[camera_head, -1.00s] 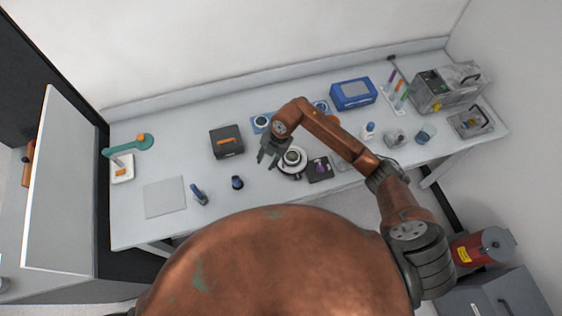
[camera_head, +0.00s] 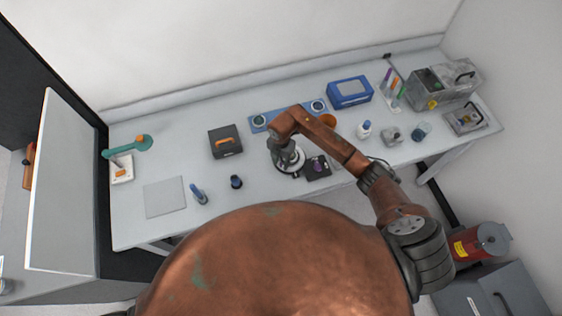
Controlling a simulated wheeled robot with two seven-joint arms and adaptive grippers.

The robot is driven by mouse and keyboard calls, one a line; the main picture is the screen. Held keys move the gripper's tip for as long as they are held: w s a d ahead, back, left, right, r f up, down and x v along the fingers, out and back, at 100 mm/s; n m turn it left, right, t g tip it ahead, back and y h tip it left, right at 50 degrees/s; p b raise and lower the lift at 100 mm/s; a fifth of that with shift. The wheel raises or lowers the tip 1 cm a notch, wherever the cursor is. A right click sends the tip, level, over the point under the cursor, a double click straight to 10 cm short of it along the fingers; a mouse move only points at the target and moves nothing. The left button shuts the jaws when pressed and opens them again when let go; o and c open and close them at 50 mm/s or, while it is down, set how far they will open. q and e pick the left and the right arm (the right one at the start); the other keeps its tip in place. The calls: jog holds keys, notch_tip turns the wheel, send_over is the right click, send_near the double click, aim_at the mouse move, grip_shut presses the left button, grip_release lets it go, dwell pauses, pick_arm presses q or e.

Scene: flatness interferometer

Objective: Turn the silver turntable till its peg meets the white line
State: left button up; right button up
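The silver turntable (camera_head: 299,160) stands on the table near its middle, with a dark base. My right gripper (camera_head: 286,165) points down right over it and covers much of it. From this height I cannot tell whether the fingers touch it, or how far apart they are. The peg and the white line cannot be made out; they are hidden or too small. My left gripper is not in view.
A black pad with a purple item (camera_head: 318,166) lies close on the turntable's right. A blue plate with round discs (camera_head: 259,121) lies behind my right arm. A dark box (camera_head: 225,142) stands to the left.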

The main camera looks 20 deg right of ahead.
aim_at(294, 168)
jog(key=shift+c, duration=0.3)
grip_shut()
jog(key=shift+s+d+n, duration=0.1)
jog(key=shift+d+n, duration=0.05)
jog(key=shift+n, duration=0.15)
jog(key=shift+s+d+n+b, duration=0.35)
jog(key=shift+n+b, duration=0.2)
jog(key=shift+n, duration=0.45)
jog(key=shift+s+d+n+b, duration=0.35)
jog(key=shift+n+b, duration=0.15)
jog(key=shift+n, duration=0.5)
jog(key=shift+s+d+n+b, duration=0.15)
jog(key=shift+d+n+b, duration=0.25)
jog(key=shift+n+b, duration=0.35)
jog(key=shift+s+d+n+b, duration=0.15)
jog(key=shift+d+n+b, duration=0.25)
jog(key=shift+n, duration=0.55)
jog(key=shift+s+d+n+b, duration=0.1)
jog(key=shift+d+n+b, duration=0.3)
jog(key=shift+n+b, duration=0.4)
jog(key=shift+s+d+n+b, duration=0.1)
jog(key=shift+d+n+b, duration=0.35)
jog(key=shift+n, duration=0.45)
jog(key=shift+w, duration=0.1)
